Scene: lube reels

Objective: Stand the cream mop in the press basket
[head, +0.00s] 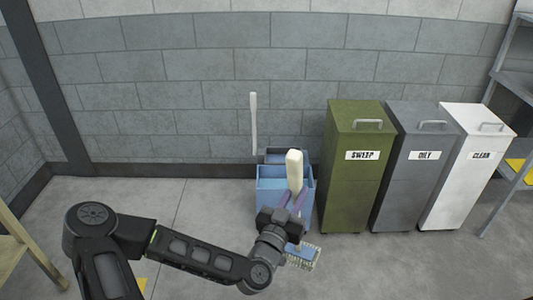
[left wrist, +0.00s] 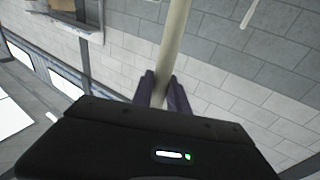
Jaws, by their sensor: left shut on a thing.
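The cream mop (head: 294,172) is held upright by my left gripper (head: 293,198), whose purple fingers are shut on its cream handle. In the left wrist view the handle (left wrist: 173,45) rises between the fingers (left wrist: 163,92). A blue mop head with a pale fringe (head: 303,258) shows low, just beyond my wrist, near the floor. The blue press bucket (head: 270,182) stands behind the mop, against the wall side. My gripper and the handle cover part of its front and right. The press basket (head: 283,158) seems to be the dark part at its back; its inside is hard to see. My right gripper is not seen.
Green SWEEP (head: 352,190), grey OILY (head: 408,190) and white CLEAN (head: 460,180) bins stand to the right. A shelf (head: 510,130) is at far right. The floor left of the bucket is clear.

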